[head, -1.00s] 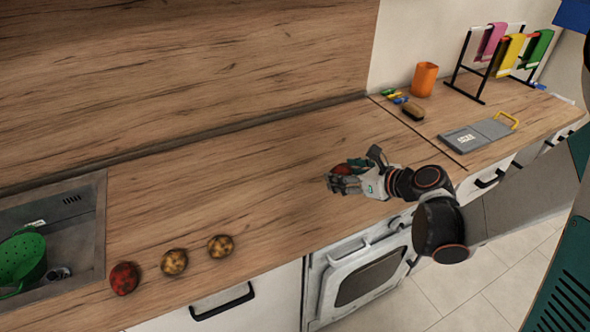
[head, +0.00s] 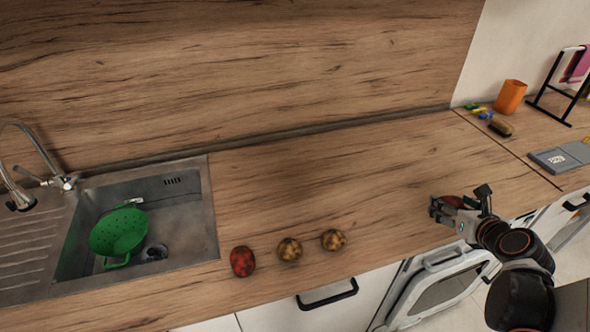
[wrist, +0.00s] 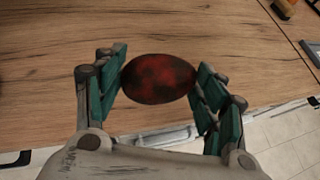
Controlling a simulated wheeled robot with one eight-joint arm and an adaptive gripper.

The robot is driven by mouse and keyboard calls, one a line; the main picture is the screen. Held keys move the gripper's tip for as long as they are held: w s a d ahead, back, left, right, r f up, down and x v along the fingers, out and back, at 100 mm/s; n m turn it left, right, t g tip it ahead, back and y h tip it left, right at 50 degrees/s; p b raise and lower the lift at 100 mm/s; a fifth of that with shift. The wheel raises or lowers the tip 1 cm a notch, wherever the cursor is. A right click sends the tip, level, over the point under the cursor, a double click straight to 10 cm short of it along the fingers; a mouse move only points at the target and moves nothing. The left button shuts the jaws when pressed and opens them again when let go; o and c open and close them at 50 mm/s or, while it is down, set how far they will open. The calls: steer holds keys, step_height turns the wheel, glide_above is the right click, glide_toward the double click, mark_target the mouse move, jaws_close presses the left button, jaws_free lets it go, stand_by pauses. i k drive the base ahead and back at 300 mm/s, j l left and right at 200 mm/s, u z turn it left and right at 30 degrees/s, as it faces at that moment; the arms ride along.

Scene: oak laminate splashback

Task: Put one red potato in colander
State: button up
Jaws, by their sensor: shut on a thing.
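My gripper (head: 446,207) is shut on a red potato (wrist: 158,79), held between the two green-padded fingers in the wrist view. In the head view this potato (head: 453,201) is mostly hidden by the fingers, above the counter at the right. A second red potato (head: 242,261) lies on the counter just right of the sink. The green colander (head: 119,231) sits tilted in the sink basin at the left, far from my gripper, and no potato shows in it.
Two brown-yellow potatoes (head: 290,249) (head: 333,240) lie right of the red one on the counter. The metal sink (head: 190,235) has a tap (head: 62,181) at its back left. An orange cup (head: 510,97) and a brush (head: 501,127) stand at the back right. The middle counter is clear.

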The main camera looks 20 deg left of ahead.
mark_target(130, 242)
steer(key=k+j+z, duration=0.1)
steer(key=j, duration=0.4)
steer(key=k+j, duration=0.3)
steer(key=j, duration=0.2)
steer(key=k+j+z, duration=0.15)
steer(key=j, duration=0.35)
steer(key=k+j+z, duration=0.1)
steer(key=k+j, duration=0.2)
steer(key=j, duration=0.2)
steer(key=k+j, duration=0.25)
steer(key=j, duration=0.2)
steer(key=k+j+z, duration=0.15)
steer(key=k+j, duration=0.15)
steer(key=j, duration=0.15)
